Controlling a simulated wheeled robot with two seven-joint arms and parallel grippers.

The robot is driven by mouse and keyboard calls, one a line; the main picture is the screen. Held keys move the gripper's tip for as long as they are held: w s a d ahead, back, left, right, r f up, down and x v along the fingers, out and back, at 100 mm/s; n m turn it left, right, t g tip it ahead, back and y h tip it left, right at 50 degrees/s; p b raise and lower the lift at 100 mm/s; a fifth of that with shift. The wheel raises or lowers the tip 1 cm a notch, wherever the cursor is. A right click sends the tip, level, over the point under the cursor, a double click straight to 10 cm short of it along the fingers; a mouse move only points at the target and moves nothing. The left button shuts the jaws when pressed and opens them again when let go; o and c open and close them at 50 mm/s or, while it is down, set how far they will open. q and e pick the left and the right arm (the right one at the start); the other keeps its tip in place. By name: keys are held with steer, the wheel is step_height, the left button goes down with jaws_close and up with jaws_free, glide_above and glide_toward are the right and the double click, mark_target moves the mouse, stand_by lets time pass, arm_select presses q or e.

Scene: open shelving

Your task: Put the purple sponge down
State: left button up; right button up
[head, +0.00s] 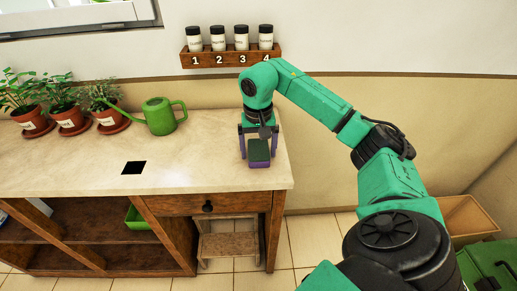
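Whether the sponge touches the counter top is hard to tell. The gripper hides the sponge's far end. My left gripper is not in view.
A green watering can (159,117) and several potted plants (70,119) stand at the left. A black square (134,168) marks the counter. A rack (230,59) of numbered jars hangs on the wall. The counter between can and sponge is clear.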

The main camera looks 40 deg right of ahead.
mark_target(258, 149)
step_height(258, 149, up, 5)
steer(key=shift+a+r, duration=0.1)
steer(key=shift+r, duration=0.1)
step_height(258, 149, up, 7)
steer(key=p, duration=0.4)
steer(key=shift+s+a, duration=0.15)
steer(key=shift+s, duration=0.1)
